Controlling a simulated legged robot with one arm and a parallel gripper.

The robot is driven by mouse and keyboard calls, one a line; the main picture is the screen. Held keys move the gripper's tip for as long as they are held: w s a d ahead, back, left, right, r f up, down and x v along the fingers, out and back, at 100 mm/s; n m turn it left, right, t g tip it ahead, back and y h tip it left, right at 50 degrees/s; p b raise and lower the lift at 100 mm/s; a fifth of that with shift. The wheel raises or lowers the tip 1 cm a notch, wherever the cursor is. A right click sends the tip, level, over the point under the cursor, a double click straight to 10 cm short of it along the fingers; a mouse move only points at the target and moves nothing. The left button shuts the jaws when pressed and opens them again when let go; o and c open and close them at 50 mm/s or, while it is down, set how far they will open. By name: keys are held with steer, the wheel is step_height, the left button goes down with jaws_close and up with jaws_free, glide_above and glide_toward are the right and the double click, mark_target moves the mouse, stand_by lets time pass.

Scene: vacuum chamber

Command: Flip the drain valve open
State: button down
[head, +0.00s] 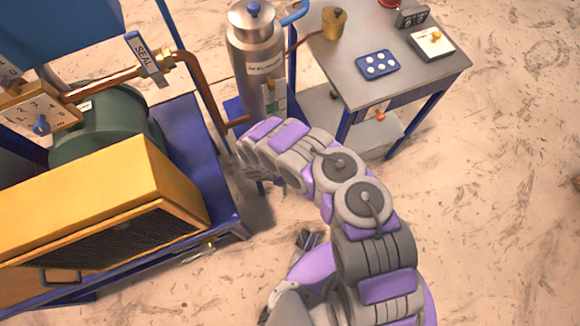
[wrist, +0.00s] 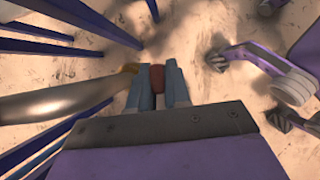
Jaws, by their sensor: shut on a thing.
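My gripper (wrist: 157,88) is shut on a small red piece (wrist: 157,78), seen between its two fingers in the wrist view. The red piece appears to be the drain valve's handle. A brass fitting (wrist: 130,69) sits just left of the fingers, at the end of a shiny metal cylinder (wrist: 60,98). In the head view, the steel canister (head: 255,65) stands upright with a label and a blue knob on top. My arm reaches to its lower end and hides the valve there. My fingertips are mostly hidden in the head view.
A grey table (head: 400,75) with small items stands at right. The floor at lower right is open.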

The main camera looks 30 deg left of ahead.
steer(key=shift+w+a+r, duration=0.1)
steer(key=shift+a+r, duration=0.05)
steer(key=shift+a, duration=0.25)
steer(key=c, duration=1.4)
jaws_free()
steer(key=shift+o, duration=1.2)
steer(key=shift+d, duration=0.1)
steer(key=p+v, duration=0.5)
steer(key=v, duration=1.2)
steer(key=shift+s+a+p, duration=0.2)
steer(key=shift+s+p, duration=0.05)
steer(key=shift+p, duration=0.05)
